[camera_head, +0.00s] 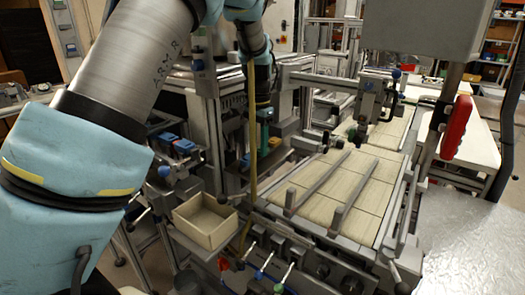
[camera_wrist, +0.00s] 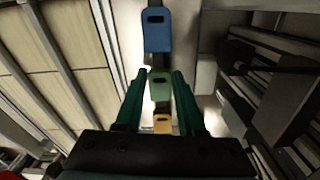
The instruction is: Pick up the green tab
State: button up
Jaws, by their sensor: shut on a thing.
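In the wrist view the green tab (camera_wrist: 160,86), a small plate with a dark slot, lies between the two dark green fingers of my gripper (camera_wrist: 162,76). The fingers are shut on it, one on each side. A blue tab (camera_wrist: 156,30) with a similar slot is beyond the fingertips, in line with the green one. A yellow tab (camera_wrist: 162,123) shows between the fingers, nearer the palm in the picture. In the head view my gripper (camera_head: 264,138) points down beside the machine, partly behind a hanging yellow cable; the green tab cannot be made out there.
A beige open box (camera_head: 205,222) stands at the machine's front left. A slatted light bed (camera_head: 340,190) with metal rails lies right of my gripper. Metal frames stand close behind it. In the wrist view dark machine parts (camera_wrist: 275,100) are at the right.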

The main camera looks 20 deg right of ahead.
grip_shut()
jog(key=shift+r, duration=0.1)
